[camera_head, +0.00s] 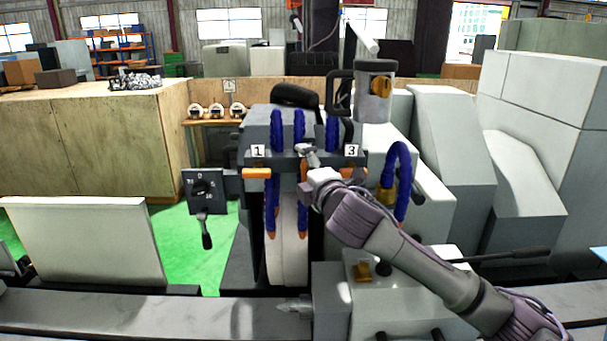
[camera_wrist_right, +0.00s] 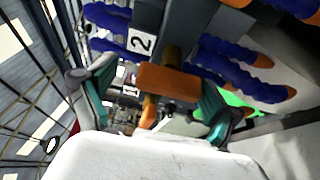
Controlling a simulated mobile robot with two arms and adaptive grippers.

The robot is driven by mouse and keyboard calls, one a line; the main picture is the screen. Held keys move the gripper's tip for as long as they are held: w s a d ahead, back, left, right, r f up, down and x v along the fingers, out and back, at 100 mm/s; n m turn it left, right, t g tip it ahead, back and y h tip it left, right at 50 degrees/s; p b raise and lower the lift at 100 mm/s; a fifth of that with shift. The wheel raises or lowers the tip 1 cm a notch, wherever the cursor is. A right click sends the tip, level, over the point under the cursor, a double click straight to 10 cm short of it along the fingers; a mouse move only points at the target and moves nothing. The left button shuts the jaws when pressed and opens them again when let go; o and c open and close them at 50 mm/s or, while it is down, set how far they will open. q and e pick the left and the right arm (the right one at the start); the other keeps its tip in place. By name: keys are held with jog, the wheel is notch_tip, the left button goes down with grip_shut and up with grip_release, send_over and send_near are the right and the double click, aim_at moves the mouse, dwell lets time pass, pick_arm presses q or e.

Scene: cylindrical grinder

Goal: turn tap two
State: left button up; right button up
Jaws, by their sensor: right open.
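Tap two is an orange handle (camera_wrist_right: 168,82) beside the number 2 label (camera_wrist_right: 141,42) in the right wrist view. My right gripper (camera_head: 307,156) is at the middle of the tap bar in the head view, where it hides tap two and its label. In the right wrist view its two teal-padded fingers stand open on either side of the orange handle. I cannot tell if they touch it. My left gripper is not in view.
Tap one (camera_head: 257,173) and tap three (camera_head: 353,173) have orange handles on either side. Blue hoses (camera_head: 277,132) run close above and below the bar. The grinding wheel (camera_head: 288,245) is below. A dark control box (camera_head: 204,191) with a lever hangs at left.

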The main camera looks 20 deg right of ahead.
jog(key=r, duration=0.9)
jog(key=shift+w+d+r, duration=0.2)
jog(key=shift+w+r, duration=0.15)
jog(key=shift+w, duration=0.05)
jog(key=shift+g, duration=0.9)
jog(key=f, duration=0.7)
jog(key=shift+w+a+f, duration=0.15)
jog(key=shift+a+f, duration=0.1)
jog(key=shift+f, duration=0.1)
jog(key=shift+s+f, duration=0.2)
jog(key=shift+s, duration=0.85)
jog(key=s, duration=0.5)
jog(key=shift+d+r, duration=0.1)
jog(key=shift+r, duration=0.1)
jog(key=shift+s+d+f, duration=0.15)
jog(key=shift+s+f, duration=0.2)
send_near(303, 167)
jog(key=shift+s+a+f, duration=0.75)
jog(key=shift+a+f, duration=0.15)
jog(key=shift+a, duration=0.25)
jog(key=shift+s+a, duration=0.1)
